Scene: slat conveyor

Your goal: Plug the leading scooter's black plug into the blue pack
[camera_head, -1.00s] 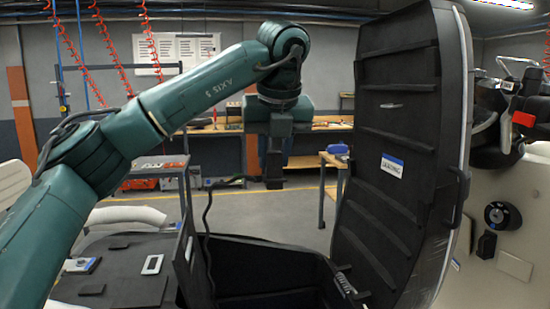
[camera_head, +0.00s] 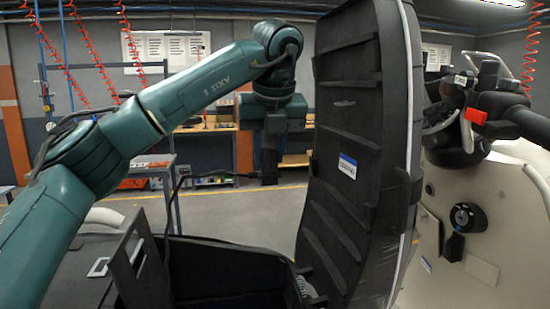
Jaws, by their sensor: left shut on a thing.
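My left gripper (camera_head: 269,170) hangs pointing down over the floor, behind the scooter and left of its raised seat. It is shut on a small dark end of a black cable (camera_head: 183,180), apparently the plug, which barely shows between the fingers. The cable runs left from it and drops into the open dark under-seat compartment (camera_head: 230,258) of the cream scooter (camera_head: 488,222). The blue pack cannot be made out; the compartment floor is hidden. My right gripper is not in view.
The raised black seat (camera_head: 345,150), with a blue-and-white label, stands upright right of the gripper. The black handlebar (camera_head: 495,110) is at far right. Workbenches (camera_head: 205,130) stand behind, with clear floor between.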

